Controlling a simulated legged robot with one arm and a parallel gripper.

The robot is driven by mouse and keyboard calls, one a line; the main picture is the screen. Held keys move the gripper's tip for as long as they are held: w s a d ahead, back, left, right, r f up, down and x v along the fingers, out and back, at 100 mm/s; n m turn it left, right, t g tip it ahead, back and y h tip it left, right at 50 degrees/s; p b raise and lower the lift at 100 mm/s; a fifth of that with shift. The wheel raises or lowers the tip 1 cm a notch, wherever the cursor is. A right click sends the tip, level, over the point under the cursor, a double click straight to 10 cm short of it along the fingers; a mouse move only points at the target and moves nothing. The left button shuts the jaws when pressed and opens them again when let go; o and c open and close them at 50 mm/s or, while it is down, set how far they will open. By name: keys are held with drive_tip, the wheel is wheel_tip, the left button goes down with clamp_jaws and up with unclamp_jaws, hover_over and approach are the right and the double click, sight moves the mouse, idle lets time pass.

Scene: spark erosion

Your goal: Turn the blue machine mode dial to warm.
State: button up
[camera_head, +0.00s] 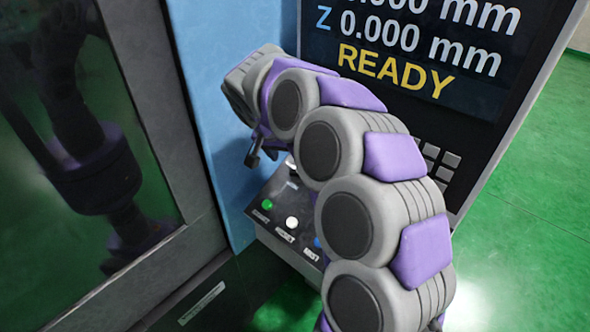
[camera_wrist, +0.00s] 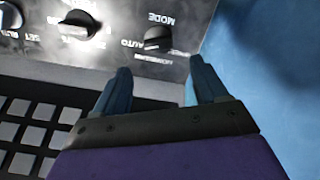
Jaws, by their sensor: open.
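The mode dial (camera_wrist: 158,38) is a dark round knob on a grey panel in the wrist view, beside the words MODE and AUTO, which appear upside down. Another small label by it is too blurred to read. My gripper (camera_wrist: 160,64) is open, with one blue finger on each side of the dial's lower area in the picture. The fingertips look close to the panel, but I cannot tell whether they touch the dial. In the head view my gripper (camera_head: 253,152) hangs over the control panel (camera_head: 268,232) of the blue machine (camera_head: 205,110), and my arm hides the dial.
Two more dark knobs are left of the mode dial: the middle knob (camera_wrist: 80,23) and the far-left knob (camera_wrist: 10,15). A keypad (camera_wrist: 22,130) lies below them. A green button (camera_head: 267,204) and a white button (camera_head: 292,222) sit on the panel. A screen (camera_head: 410,50) reads READY.

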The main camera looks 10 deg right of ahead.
sight(295, 171)
drive_tip(key=x, duration=0.7)
drive_tip(key=shift+f+b, duration=0.25)
drive_tip(key=shift+b, duration=0.15)
drive_tip(key=shift+d, duration=0.1)
drive_tip(key=c, duration=1.1)
